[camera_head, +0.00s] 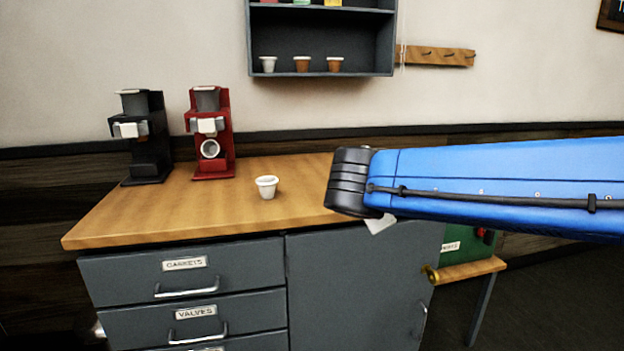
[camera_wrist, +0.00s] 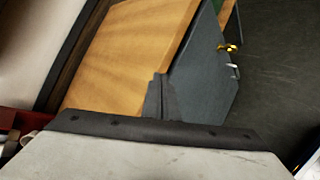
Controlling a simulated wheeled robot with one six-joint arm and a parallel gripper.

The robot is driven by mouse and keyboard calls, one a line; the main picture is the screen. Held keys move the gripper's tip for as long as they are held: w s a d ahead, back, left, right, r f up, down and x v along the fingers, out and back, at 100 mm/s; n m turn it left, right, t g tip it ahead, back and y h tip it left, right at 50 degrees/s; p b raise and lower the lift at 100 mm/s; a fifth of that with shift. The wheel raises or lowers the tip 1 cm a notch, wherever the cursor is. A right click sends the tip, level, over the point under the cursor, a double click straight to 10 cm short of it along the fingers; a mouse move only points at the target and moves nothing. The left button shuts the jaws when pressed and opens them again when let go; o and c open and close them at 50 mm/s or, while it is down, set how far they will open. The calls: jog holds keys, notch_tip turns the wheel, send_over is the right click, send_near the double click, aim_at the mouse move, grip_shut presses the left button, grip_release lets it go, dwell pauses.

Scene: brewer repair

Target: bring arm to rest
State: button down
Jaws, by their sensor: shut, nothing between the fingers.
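My blue arm (camera_head: 490,180) reaches in from the right edge in the head view. Its dark end joint (camera_head: 348,182) is in front of the right part of the wooden counter (camera_head: 215,215). My gripper is hidden in the head view, apart from perhaps a small pale piece below the joint. In the wrist view my gripper (camera_wrist: 159,92) shows as dark fingers close together, shut and empty, over the counter top and the grey cabinet side (camera_wrist: 205,85).
A black brewer (camera_head: 145,140) and a red brewer (camera_head: 210,135) stand at the counter's back left. A white cup (camera_head: 267,187) stands alone near its middle. A wall shelf (camera_head: 320,40) holds small cups above. A side table (camera_head: 468,270) is at right.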

jog(key=s+d+f+m+g, duration=0.2)
jog(key=s+d+f+m, duration=0.25)
jog(key=d, duration=0.25)
jog(key=s+d+f+m+g, duration=0.2)
jog(key=s+d+f+m, duration=0.25)
jog(key=s+d, duration=0.2)
jog(key=s+d+f+m+g+y, duration=0.1)
jog(key=s+f+m, duration=0.3)
jog(key=s+m, duration=0.2)
jog(key=s+d+f+m+g+y, duration=0.1)
jog(key=s+f+m+y, duration=0.1)
jog(key=s+f+m, duration=0.3)
jog(key=s+m, duration=0.2)
jog(key=s, duration=0.1)
jog(key=shift+d+f+y, duration=0.2)
jog(key=shift+d+y, duration=0.05)
jog(key=shift+y, duration=0.05)
